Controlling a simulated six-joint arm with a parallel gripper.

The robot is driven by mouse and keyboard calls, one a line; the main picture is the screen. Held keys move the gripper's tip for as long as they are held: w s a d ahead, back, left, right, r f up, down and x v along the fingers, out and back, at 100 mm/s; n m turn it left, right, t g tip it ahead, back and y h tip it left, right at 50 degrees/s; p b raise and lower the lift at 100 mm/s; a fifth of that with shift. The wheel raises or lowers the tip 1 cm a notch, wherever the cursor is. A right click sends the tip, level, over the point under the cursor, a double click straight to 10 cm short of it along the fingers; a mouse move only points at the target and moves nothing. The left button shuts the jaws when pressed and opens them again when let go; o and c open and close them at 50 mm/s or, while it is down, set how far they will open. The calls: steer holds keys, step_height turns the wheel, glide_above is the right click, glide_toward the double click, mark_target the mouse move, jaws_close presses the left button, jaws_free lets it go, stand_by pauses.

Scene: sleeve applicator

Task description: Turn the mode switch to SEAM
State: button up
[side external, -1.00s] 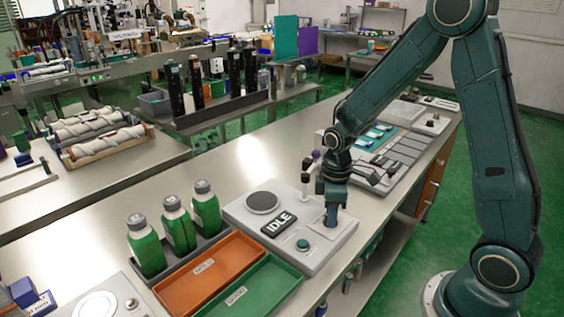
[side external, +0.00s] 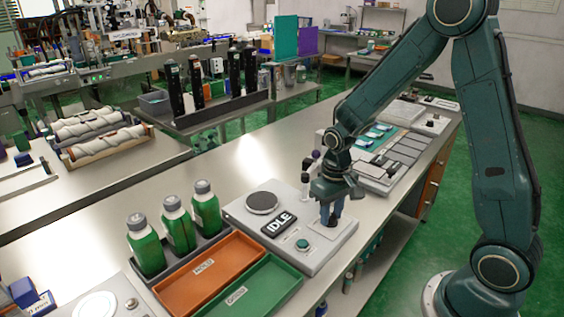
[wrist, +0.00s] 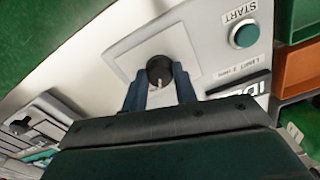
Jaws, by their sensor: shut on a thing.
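The mode switch (wrist: 160,68) is a round black knob with a pale pointer mark, on a light plate of the grey control panel (side external: 252,220). In the wrist view it sits between the two blue fingers of my gripper (wrist: 160,88), which is shut on it. In the side view my gripper (side external: 331,220) points down at the panel's right part, and the fingers hide the knob. The position labels around the knob, including SEAM, cannot be read. The panel's display (side external: 279,223) reads IDLE.
A green START button (wrist: 244,36) is on the same panel, with a round grey disc (side external: 262,202) behind. A lever with a dark knob (side external: 305,178) stands close to my gripper. Orange (side external: 210,270) and green (side external: 255,290) trays and several green bottles (side external: 178,225) are left.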

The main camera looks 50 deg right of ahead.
mark_target(331, 216)
steer(key=shift+m, duration=0.7)
steer(key=o, duration=1)
steer(key=shift+c, duration=0.2)
steer(key=shift+r, duration=0.15)
step_height(331, 216, up, 14)
steer(key=shift+f, duration=0.25)
